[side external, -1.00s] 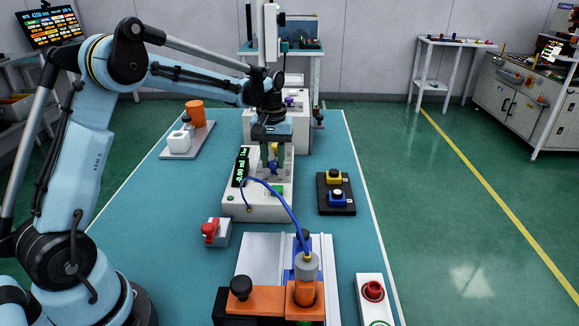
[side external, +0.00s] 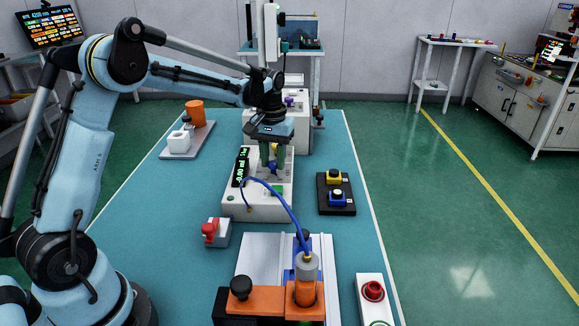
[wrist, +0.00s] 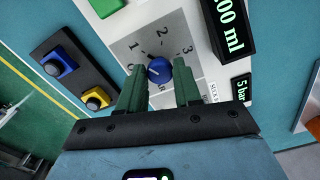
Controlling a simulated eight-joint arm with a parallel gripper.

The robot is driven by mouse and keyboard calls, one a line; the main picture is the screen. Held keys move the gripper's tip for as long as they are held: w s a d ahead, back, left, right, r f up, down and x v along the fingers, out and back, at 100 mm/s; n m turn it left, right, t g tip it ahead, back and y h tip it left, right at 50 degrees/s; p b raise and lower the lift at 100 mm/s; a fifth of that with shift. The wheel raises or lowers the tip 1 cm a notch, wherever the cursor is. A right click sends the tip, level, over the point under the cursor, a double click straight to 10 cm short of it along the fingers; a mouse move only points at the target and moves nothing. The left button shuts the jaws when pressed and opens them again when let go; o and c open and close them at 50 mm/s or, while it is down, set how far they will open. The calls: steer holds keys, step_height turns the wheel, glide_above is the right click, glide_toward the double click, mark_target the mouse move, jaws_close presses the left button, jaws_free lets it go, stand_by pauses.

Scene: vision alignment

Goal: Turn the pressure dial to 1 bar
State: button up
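The pressure dial is a blue knob (wrist: 159,71) on a grey scale plate marked 0, 1, 2 and 3, on the white dispenser (side external: 262,211). My gripper (wrist: 160,78) is over the plate, its green fingers on either side of the knob and seemingly against it. In the side external view my gripper (side external: 272,163) points down at the dispenser, and the fingers partly hide the knob. A display (wrist: 243,91) reads "5 bar", partly cut off.
A volume display (wrist: 230,22) stands beside the dial. A green button (side external: 277,190) and a blue hose (side external: 290,215) are on the dispenser's near side. A black box (side external: 336,181) with yellow and blue buttons lies to the right. A red switch (side external: 210,230) stands at front left.

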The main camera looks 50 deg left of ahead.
mark_target(273, 164)
steer(key=o, duration=0.4)
step_height(273, 164, up, 12)
steer(key=shift+r, duration=0.1)
stand_by(0.5)
steer(key=shift+d, duration=0.1)
steer(key=s+d+f+m+t, duration=0.2)
steer(key=s+d, duration=0.1)
steer(key=s, duration=0.2)
steer(key=s+d+f+m+t, duration=0.2)
steer(key=s+d, duration=0.2)
steer(key=s, duration=0.2)
steer(key=s+d+f+m+t, duration=0.1)
steer(key=s+d+m+t, duration=0.1)
steer(key=s, duration=0.4)
steer(key=shift+s+d+f+t, duration=0.1)
steer(key=shift+d+f+t, duration=0.15)
steer(key=shift+d, duration=0.4)
steer(key=shift+s+d+f+t, duration=0.15)
steer(key=shift+d+t, duration=0.2)
steer(key=shift+d, duration=0.25)
